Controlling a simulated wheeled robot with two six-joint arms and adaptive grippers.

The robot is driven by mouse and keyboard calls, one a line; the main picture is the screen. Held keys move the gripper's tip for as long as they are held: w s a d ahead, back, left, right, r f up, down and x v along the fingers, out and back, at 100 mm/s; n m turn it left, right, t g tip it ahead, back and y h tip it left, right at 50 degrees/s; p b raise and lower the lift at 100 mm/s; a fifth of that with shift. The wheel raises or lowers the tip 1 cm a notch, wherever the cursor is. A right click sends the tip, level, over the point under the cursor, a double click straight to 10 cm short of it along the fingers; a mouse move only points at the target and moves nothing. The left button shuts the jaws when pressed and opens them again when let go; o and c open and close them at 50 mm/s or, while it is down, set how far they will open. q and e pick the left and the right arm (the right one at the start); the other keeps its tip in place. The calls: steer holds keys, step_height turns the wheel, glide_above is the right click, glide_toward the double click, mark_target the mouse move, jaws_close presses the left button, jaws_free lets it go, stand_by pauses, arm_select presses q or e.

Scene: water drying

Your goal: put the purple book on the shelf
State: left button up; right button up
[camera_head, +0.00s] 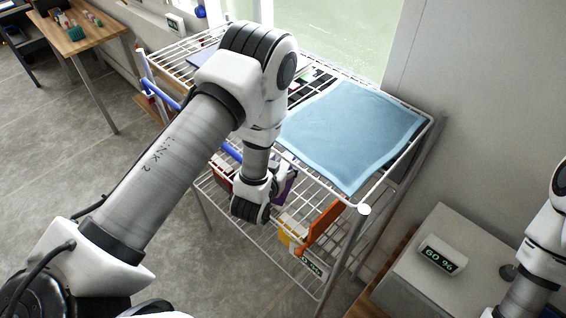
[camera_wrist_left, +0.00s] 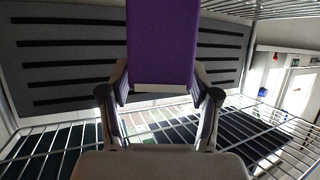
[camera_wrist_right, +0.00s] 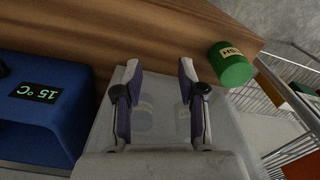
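The purple book (camera_wrist_left: 163,40) stands between the two fingers of my left gripper (camera_wrist_left: 161,75) in the left wrist view. The fingers press against its two sides. In the head view a strip of the purple book (camera_head: 289,184) shows beside my left wrist, at the lower level of the white wire shelf (camera_head: 362,210). Whether the book's bottom touches the wires cannot be told. My right gripper (camera_wrist_right: 160,70) is open and empty above a grey surface in the right wrist view.
A light blue cloth (camera_head: 350,130) covers part of the shelf's top. Orange and yellow items (camera_head: 318,225) stand on the lower level. A grey cabinet with a display (camera_head: 440,258) is at right. A green cylinder (camera_wrist_right: 230,64) and a blue box (camera_wrist_right: 40,105) flank my right gripper.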

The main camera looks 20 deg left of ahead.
arm_select(q)
steer(key=shift+w+f, duration=0.1)
steer(key=a+r+p+v, duration=0.1)
steer(key=v, duration=1.1)
steer(key=s+f+g, duration=1.3)
steer(key=s+f, duration=0.3)
steer(key=s, duration=0.3)
steer(key=shift+a+f+h, duration=0.35)
steer(key=shift+a+h, duration=0.05)
steer(key=shift+a, duration=0.1)
